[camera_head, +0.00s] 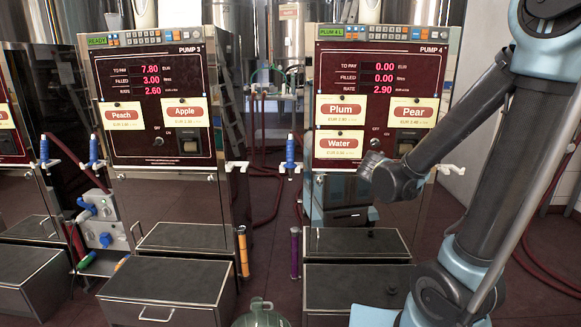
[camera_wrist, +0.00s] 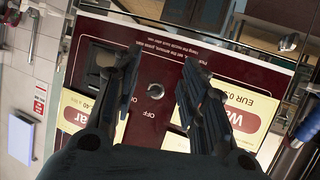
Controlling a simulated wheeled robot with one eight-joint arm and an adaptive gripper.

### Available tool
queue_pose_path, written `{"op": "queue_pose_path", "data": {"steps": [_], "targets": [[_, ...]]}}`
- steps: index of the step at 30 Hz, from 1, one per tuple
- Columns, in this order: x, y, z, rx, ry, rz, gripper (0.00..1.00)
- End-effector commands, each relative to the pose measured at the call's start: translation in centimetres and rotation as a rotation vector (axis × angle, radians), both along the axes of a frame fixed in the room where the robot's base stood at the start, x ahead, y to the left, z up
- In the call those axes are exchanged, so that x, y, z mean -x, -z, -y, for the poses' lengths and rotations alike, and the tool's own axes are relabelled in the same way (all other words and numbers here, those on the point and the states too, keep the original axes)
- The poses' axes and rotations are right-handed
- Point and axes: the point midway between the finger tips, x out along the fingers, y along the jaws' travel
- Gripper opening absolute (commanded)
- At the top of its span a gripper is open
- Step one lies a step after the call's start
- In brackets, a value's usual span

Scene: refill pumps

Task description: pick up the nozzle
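Blue nozzles hang upright on white hooks beside the pumps: one (camera_head: 290,152) left of pump 4, one (camera_head: 94,150) left of pump 3, and another (camera_head: 44,150) at the far left. The frames do not show which one is meant. My gripper (camera_head: 373,168) is in front of pump 4's panel (camera_head: 350,90), right of and apart from the nearest nozzle. In the wrist view my gripper (camera_wrist: 158,78) has its fingers spread, with nothing held. The panel and its round switch (camera_wrist: 155,92) show upside down between them. A bluish part at the right edge (camera_wrist: 305,130) is unclear.
Pump 3 (camera_head: 150,140) stands left of pump 4. Dark drawers (camera_head: 350,277) jut out below. Orange (camera_head: 243,252) and purple (camera_head: 295,252) upright tubes and a green jug (camera_head: 260,316) are low in front. Red hoses (camera_head: 268,215) hang between the pumps.

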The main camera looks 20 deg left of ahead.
Motion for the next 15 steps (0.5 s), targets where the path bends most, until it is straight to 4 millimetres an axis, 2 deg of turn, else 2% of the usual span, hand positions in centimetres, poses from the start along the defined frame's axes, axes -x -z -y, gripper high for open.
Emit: {"op": "queue_pose_path", "data": {"steps": [1,7,12,15], "targets": [[-0.6,-0.2,-2.3,-0.013,-0.036,0.037,0.39],[-1.3,-0.7,-10.6,-0.085,-0.179,0.174,0.39],[-0.2,-0.5,-17.9,-0.152,-0.319,0.264,0.39],[0.9,-0.1,-21.6,-0.188,-0.396,0.299,0.39]]}}
